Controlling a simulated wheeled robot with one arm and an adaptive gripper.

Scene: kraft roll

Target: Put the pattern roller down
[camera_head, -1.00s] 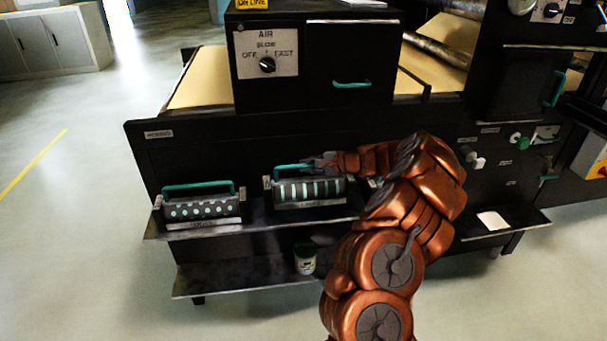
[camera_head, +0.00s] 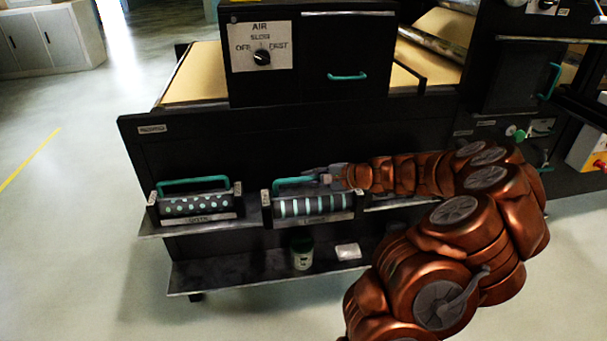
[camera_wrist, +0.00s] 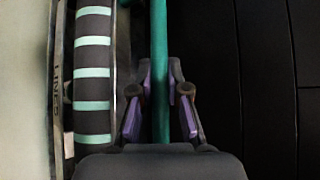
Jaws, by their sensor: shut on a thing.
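The pattern roller (camera_head: 314,206) is dark with pale mint stripes, in a frame with a teal handle and a plate that reads LINES in the wrist view. It is level at the upper shelf (camera_head: 250,224) of the black machine. Its lower edge overlaps the shelf's front edge in the head view; I cannot tell whether it rests there. My gripper (camera_head: 324,179) is shut on the right part of the teal handle. In the wrist view the fingers (camera_wrist: 160,102) stand on both sides of the handle (camera_wrist: 160,60), with the striped roller (camera_wrist: 93,75) to the left.
A dotted roller (camera_head: 195,206) sits on the shelf to the left, with a gap between. A white-labelled jar (camera_head: 302,255) and a white item (camera_head: 348,251) are on the lower shelf (camera_head: 225,277). The AIR control box (camera_head: 310,60) is above.

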